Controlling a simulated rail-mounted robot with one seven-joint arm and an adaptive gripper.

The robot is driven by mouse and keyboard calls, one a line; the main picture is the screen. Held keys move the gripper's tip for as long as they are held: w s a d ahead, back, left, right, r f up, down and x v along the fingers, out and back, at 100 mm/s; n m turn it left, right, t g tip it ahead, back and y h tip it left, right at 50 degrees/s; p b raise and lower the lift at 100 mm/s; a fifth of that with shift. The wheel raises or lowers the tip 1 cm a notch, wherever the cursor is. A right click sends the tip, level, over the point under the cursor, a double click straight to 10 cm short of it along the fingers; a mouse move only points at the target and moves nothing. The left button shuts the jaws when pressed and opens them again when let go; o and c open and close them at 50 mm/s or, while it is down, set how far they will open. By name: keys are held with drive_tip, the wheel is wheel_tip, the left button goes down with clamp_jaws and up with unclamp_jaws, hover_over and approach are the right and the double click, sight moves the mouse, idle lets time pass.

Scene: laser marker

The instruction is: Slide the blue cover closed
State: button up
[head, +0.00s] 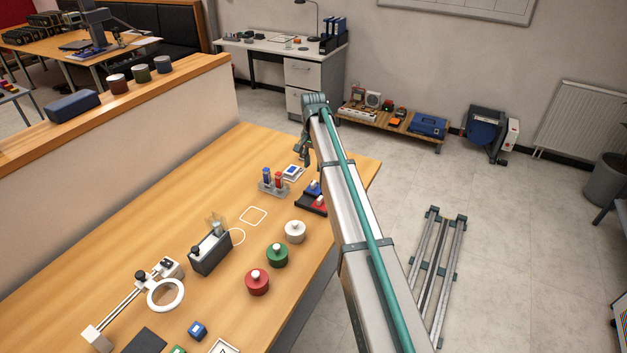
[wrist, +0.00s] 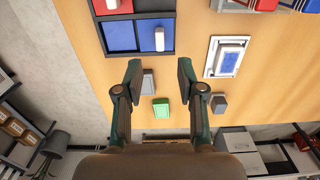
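A dark two-row case (wrist: 137,53) lies on the wooden table. In the wrist view its near row shows two blue panels split by a dark line. The blue cover (wrist: 146,30) carries a white handle (wrist: 159,38) on the right panel. A red cover (wrist: 125,5) with a white handle is in the other row. In the head view the blue cover (head: 313,187) and red cover (head: 320,204) sit near the table's right edge. My gripper (wrist: 160,75) is open and empty, apart from the handle, which appears beyond its fingertips. It shows above the table in the head view (head: 304,155).
A white-framed blue card (wrist: 229,61) lies right of the case in the wrist view. A rack (head: 272,187) with red and blue items stands nearby. White, green and red round pots (head: 257,283) stand toward the front. The floor lies beyond the table edge.

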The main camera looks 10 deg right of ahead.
sight(314, 182)
wheel_tip(314, 182, down, 8)
drive_tip(key=shift+f+p, duration=0.25)
drive_tip(key=shift+p, duration=1)
clamp_jaws()
